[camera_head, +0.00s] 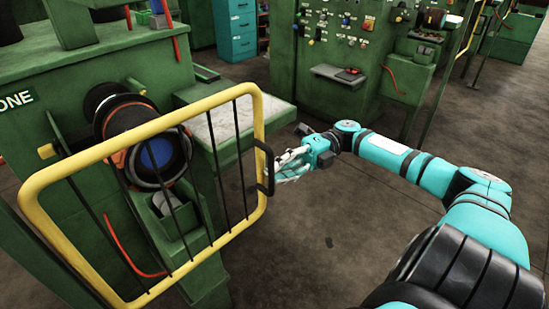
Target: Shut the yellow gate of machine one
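The yellow gate (258,122) has a rounded yellow frame with thin black vertical bars. It stands out in front of green machine one (85,62), whose sign ending in "ONE" (15,101) shows at the left edge. A black handle (266,172) sits on the gate's right side. My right gripper (282,168) is just right of the handle, with its pale fingers pointing at it. The fingertips are close to the handle; I cannot tell whether they touch or enclose it. My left gripper is out of view.
Behind the gate bars are a dark round roller with a blue centre (160,153) and a grey-topped ledge (222,120). A green control cabinet (335,60) stands at the back, with a teal drawer unit (237,28) behind. The floor (310,240) right of the gate is clear.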

